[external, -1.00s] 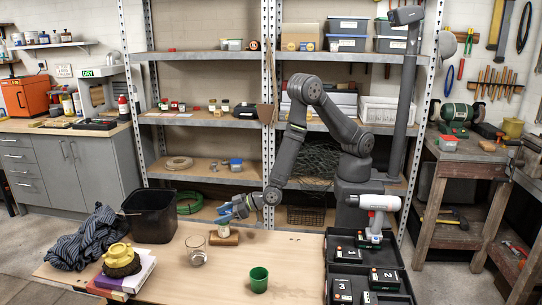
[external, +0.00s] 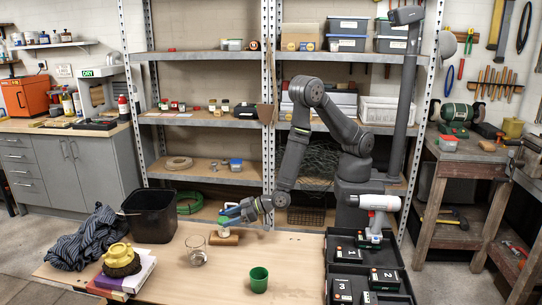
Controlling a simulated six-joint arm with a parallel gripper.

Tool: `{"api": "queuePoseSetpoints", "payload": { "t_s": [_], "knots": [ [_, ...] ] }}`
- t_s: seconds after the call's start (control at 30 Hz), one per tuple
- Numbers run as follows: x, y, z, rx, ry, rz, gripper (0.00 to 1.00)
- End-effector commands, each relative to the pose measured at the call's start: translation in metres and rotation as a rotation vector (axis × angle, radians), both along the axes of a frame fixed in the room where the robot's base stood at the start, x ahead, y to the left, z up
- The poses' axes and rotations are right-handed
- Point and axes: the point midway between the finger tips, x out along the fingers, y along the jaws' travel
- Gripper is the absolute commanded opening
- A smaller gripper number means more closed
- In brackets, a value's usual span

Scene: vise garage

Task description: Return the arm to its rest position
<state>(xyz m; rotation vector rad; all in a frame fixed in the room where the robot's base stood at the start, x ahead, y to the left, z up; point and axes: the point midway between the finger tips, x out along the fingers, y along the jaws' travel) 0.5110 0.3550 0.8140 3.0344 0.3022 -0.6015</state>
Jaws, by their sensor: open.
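My gripper (external: 228,217) is at the end of my grey arm, over the back middle of the wooden table (external: 215,275). The gripper is open.
A clear glass (external: 196,252) and a green cup (external: 259,280) stand in front of the gripper. A black bin (external: 150,218) is to the left. A black tray (external: 326,262) with numbered boxes and a drill (external: 375,212) is right. The shelf rises behind.

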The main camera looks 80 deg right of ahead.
Motion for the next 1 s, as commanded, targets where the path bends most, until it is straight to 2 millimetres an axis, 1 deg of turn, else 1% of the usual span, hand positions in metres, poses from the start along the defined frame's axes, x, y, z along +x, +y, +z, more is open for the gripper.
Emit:
{"api": "queuePoseSetpoints", "payload": {
  "t_s": [0.03,0.1,0.43,0.5,1.0],
  "knots": [
    [-0.010,-0.002,0.004,-0.001,0.000,0.001,0.63],
    [-0.023,-0.004,0.010,-0.001,0.000,0.003,0.63],
    [-0.083,-0.017,0.035,0.000,0.000,0.002,0.63],
    [-0.064,-0.015,0.026,-0.001,0.000,-0.005,0.63],
    [0.028,0.004,-0.013,-0.001,0.000,-0.004,0.63]
  ]
}}
